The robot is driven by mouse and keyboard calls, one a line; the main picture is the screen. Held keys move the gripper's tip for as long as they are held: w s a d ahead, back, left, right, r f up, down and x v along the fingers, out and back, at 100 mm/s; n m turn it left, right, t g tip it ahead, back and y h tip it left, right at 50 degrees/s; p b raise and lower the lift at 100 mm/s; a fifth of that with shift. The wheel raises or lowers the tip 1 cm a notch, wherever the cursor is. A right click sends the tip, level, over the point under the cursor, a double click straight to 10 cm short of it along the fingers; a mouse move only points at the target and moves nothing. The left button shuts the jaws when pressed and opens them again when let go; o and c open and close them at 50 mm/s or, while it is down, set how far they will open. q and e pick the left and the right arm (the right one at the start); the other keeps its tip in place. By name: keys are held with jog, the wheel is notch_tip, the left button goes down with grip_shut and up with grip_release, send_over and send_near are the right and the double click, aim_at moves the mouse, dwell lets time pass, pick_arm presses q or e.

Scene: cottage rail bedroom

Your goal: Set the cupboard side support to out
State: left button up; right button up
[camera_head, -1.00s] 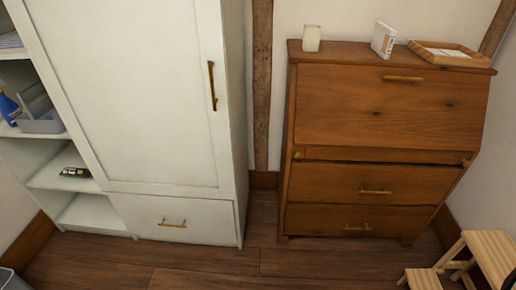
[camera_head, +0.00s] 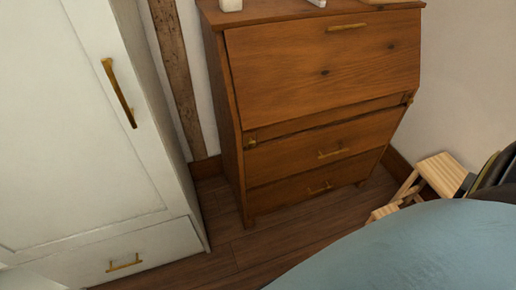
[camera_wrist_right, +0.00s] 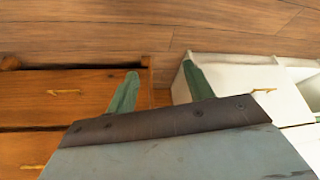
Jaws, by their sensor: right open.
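The wooden bureau (camera_head: 320,75) stands right of the white cupboard (camera_head: 75,130). Its slanted flap is closed. The support on the cupboard side shows a small brass knob (camera_head: 251,143) at the bureau's left front edge, below the flap, and looks pushed in. A matching knob (camera_head: 409,100) is on the far right support. My right gripper (camera_wrist_right: 160,84) is open and empty in the right wrist view, with its two green fingers wide apart. That view, upside down, shows the bureau's drawers (camera_wrist_right: 60,95) and the cupboard (camera_wrist_right: 250,85) beyond the fingers. My left gripper is not in view.
The cupboard's tall brass handle (camera_head: 118,92) sticks out left of the bureau. A narrow floor gap (camera_head: 214,198) lies between cupboard and bureau. A wooden step stool (camera_head: 440,173) stands at the right. My own blue-grey part covers the lower right of the head view.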

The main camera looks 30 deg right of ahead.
jog(key=w+r+m+t+b, duration=0.25)
jog(key=w+r+t, duration=0.35)
jog(key=w, duration=0.8)
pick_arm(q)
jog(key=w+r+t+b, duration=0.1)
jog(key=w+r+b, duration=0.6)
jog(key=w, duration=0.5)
pick_arm(e)
jog(key=m+t+h+p, duration=0.1)
jog(key=m+t+h, duration=0.3)
jog(key=t, duration=0.2)
send_near(252, 146)
jog(key=b+x, duration=0.3)
jog(key=x, duration=0.4)
jog(key=shift+w+f, duration=0.15)
jog(key=shift+w, duration=0.05)
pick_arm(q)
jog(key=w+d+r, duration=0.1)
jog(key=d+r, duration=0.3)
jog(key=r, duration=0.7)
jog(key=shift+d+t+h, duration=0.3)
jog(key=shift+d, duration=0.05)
pick_arm(e)
jog(key=shift+w+d, duration=0.2)
jog(key=shift+w, duration=0.45)
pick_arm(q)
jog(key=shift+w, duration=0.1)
pick_arm(e)
grip_shut()
